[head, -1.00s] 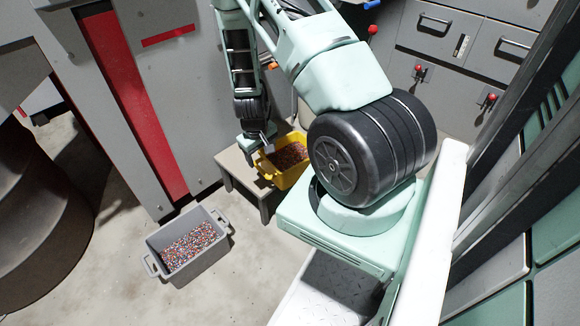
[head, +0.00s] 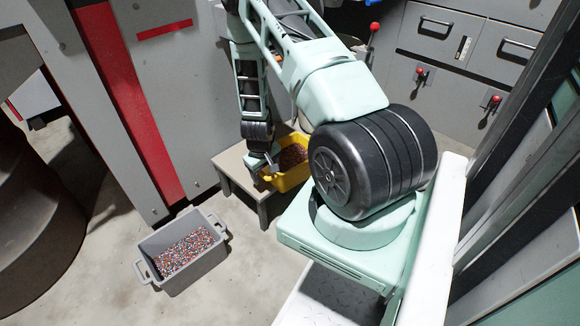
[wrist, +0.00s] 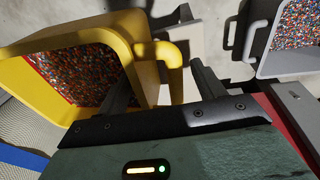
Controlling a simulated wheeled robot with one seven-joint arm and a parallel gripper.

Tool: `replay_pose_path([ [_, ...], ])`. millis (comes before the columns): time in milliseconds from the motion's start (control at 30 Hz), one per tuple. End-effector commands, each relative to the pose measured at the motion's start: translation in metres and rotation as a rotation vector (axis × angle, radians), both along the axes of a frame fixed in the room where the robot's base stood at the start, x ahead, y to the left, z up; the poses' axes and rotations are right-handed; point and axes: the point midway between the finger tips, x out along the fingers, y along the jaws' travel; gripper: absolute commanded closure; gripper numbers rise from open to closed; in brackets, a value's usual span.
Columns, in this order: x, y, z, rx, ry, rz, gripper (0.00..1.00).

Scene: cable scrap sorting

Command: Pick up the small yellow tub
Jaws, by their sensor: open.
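The small yellow tub (head: 290,182) sits on a low stool and holds reddish-brown granules. In the wrist view the yellow tub (wrist: 28,88) fills the upper left, with its curved yellow handle (wrist: 173,60) at its right side. My gripper (head: 267,170) is at the tub's left side in the head view. In the wrist view my gripper (wrist: 161,70) is open, with one finger by the tub's wall and the other beyond the handle. The handle lies between the fingers. Whether either finger touches the tub I cannot tell.
The low grey stool (head: 232,164) stands beside a grey cabinet with a red stripe (head: 138,105). A larger grey tub (head: 192,271) of multicoloured granules sits on the floor at the lower left. Grey drawers (head: 452,33) and red-knobbed levers are at the back right.

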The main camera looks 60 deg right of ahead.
Motion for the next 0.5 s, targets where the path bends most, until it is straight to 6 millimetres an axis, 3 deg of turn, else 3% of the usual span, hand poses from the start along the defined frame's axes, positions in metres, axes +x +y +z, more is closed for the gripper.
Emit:
replay_pose_path([
  [67, 0.0001, 0.0001, 0.0005, 0.000, 0.000, 0.000, 0.32],
  [300, 0.0000, 0.0002, 0.0006, 0.000, 0.000, 0.000, 0.96],
  [333, 0.0000, 0.0002, 0.0007, 0.000, 0.000, 0.000, 1.00],
  [500, 0.0013, -0.0018, 0.0026, -0.006, -0.003, 0.000, 1.00],
])
